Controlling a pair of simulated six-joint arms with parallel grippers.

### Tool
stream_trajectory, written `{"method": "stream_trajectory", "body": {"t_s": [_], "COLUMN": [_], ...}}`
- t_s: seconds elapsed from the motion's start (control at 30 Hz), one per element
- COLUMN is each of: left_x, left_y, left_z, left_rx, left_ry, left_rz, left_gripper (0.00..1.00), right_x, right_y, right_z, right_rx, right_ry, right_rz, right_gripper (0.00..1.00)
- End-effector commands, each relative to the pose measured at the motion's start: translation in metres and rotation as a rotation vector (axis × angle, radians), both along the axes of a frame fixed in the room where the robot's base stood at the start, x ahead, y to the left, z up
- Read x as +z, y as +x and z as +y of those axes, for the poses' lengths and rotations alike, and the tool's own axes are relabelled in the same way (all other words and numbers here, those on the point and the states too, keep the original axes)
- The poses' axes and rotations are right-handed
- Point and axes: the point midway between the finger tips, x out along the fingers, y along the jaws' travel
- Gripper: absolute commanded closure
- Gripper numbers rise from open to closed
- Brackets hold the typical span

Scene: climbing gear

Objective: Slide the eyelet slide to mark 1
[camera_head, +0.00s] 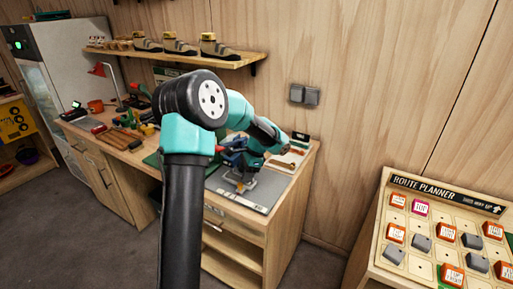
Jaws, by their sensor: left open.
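My left arm rises from the bottom and bends over the workbench. Its gripper (240,183) is open, pointing down over a grey mat (266,194) on the bench's right part. The fingertips are small and dark, and I cannot tell whether they touch anything. I cannot clearly make out the eyelet slide or mark 1; my arm covers part of the bench there. A pale board (288,160) with a small brown piece lies at the bench's right rear, beside my wrist. My right gripper is out of view.
The wooden workbench (240,222) stands against a plywood wall. Tools and a red lamp (99,69) are at its left. A shelf of shoes (182,53) hangs above. A route planner board (420,235) with orange and grey blocks stands at right.

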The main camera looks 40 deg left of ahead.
Motion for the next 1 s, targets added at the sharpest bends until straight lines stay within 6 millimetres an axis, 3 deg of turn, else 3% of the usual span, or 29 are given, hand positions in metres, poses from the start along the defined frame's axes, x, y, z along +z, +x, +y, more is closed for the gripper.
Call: {"method": "stream_trajectory", "body": {"t_s": [0.6,0.8,1.0], "left_x": [0.106,0.119,0.12], "left_y": [0.037,0.041,0.041], "left_z": [-0.025,-0.027,-0.028], "left_rx": [-0.001,-0.001,-0.001], "left_ry": [-0.001,-0.001,-0.001], "left_rz": [-0.002,0.001,0.002], "left_gripper": [0.5,0.5,0.5], "right_x": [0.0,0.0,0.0], "right_y": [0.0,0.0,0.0], "right_z": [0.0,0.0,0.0], "right_rx": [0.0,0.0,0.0], "right_ry": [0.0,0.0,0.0], "right_rz": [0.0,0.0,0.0], "right_gripper": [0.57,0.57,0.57]}}
